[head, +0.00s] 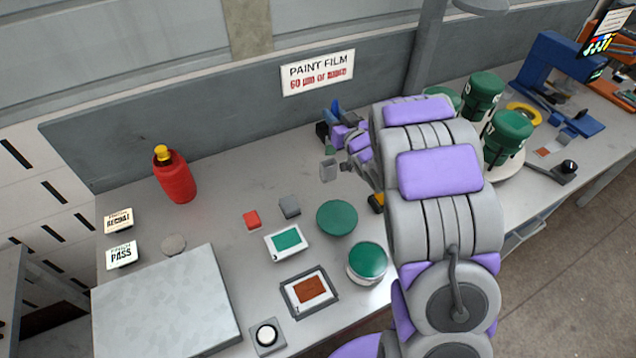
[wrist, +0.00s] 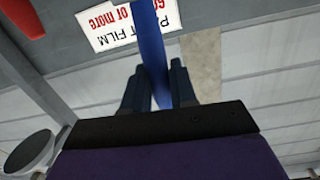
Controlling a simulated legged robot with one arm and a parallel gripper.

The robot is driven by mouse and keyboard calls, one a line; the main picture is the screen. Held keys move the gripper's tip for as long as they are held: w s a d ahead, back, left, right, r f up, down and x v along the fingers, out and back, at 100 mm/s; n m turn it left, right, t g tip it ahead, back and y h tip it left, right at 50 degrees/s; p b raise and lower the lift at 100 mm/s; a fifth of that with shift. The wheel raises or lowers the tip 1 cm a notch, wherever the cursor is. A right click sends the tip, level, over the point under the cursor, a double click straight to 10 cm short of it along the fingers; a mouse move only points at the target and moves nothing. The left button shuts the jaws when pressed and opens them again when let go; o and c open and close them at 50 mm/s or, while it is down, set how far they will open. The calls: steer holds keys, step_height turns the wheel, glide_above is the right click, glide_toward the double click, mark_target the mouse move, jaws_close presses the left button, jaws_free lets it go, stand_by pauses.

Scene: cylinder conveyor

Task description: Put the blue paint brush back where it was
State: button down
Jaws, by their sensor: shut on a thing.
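The blue paint brush (wrist: 152,45) shows in the wrist view as a long blue shaft between the two dark fingers of my gripper (wrist: 157,78). The gripper is shut on it. The brush's far end runs out of the top of the wrist view, so its full length is hidden. In the head view my gripper (head: 332,132) is near the back wall, partly hidden by my purple and grey arm. A small blue part (head: 336,106), likely the brush, shows above it. I cannot tell what lies directly beneath the gripper.
A red bottle (head: 175,180) with a yellow cap stands at the left. Green-topped cans (head: 508,135) stand right of my arm. A green disc (head: 337,218), a green sample card (head: 287,241) and a brown sample (head: 309,289) lie in front. The bench (head: 225,185) is clear right of the bottle.

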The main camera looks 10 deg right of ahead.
mark_target(333, 151)
steer(key=shift+w+a+f+n+y+b, duration=0.15)
steer(key=shift+f+n+y, duration=0.2)
steer(key=shift+n+y, duration=0.05)
steer(key=shift+w+a+f+n+y+b, duration=0.1)
steer(key=shift+f+n+y+b, duration=0.05)
steer(key=shift+f+n+y, duration=0.25)
steer(key=shift+a+f+n+y, duration=0.1)
steer(key=shift+a+n+y, duration=0.1)
steer(key=shift+n+y, duration=0.3)
steer(key=shift+f+n+g+y+b, duration=0.2)
steer(key=shift+n+g+y+b, duration=0.1)
steer(key=shift+y, duration=0.2)
steer(key=shift+s+d+f, duration=0.1)
steer(key=shift+d+f, duration=0.05)
steer(key=shift+f, duration=0.05)
steer(key=shift+f+b, duration=1.35)
steer(key=shift+f, duration=3.3)
steer(key=shift+f, duration=0.15)
steer(key=c, duration=0.9)
jaws_free()
steer(key=shift+a, duration=0.2)
